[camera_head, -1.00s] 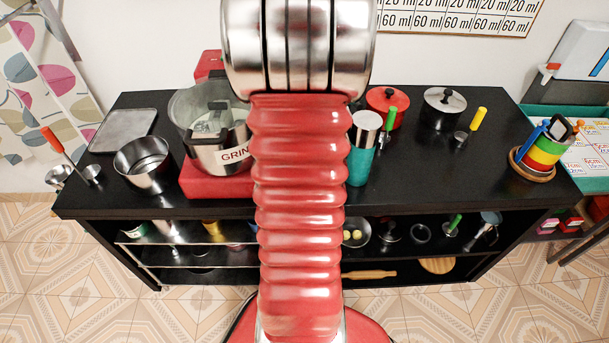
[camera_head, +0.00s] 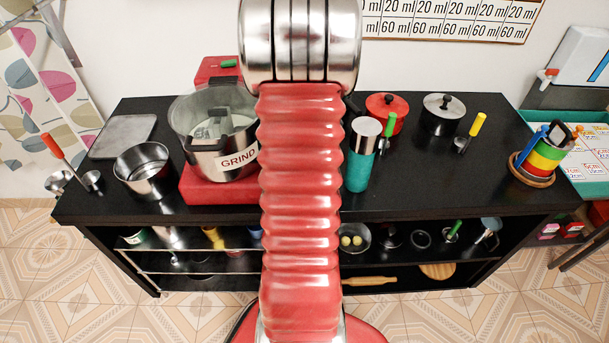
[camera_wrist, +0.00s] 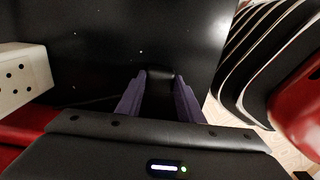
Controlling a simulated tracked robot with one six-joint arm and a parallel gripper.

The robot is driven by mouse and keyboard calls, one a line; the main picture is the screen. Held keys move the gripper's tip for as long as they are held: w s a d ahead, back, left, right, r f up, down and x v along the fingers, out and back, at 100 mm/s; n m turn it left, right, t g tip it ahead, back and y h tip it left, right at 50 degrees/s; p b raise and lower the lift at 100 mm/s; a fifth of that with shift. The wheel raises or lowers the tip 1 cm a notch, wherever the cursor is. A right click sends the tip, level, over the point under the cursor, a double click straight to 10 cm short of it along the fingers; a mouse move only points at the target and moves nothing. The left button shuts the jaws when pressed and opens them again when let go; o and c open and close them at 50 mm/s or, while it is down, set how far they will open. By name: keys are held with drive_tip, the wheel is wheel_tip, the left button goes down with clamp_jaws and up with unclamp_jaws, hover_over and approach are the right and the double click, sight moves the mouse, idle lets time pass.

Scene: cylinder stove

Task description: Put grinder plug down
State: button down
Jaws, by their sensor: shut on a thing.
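My gripper (camera_wrist: 160,100) shows in the wrist view, with its two purple fingers shut on a small black thing, likely the grinder plug (camera_wrist: 159,88). The plug is dark against the black table top (camera_wrist: 110,40), so I cannot tell whether it touches it. In the head view my red arm hides the gripper and the plug. The grinder (camera_head: 222,135), a clear and steel bowl marked GRIND on a red base (camera_head: 215,189), stands on the black table left of my arm.
A white block with black holes (camera_wrist: 22,75) is at the left of the wrist view. In the head view a steel pot (camera_head: 145,172) and grey tray (camera_head: 122,137) stand left. A teal cylinder (camera_head: 360,165), red pot (camera_head: 388,112) and black pot (camera_head: 442,112) stand right. Table is clear at front right.

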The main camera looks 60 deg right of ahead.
drive_tip(key=shift+f, duration=0.7)
drive_tip(key=c, duration=1.2)
unclamp_jaws()
drive_tip(key=shift+r, duration=0.1)
wheel_tip(320, 180, up, 12)
drive_tip(key=shift+f, duration=0.1)
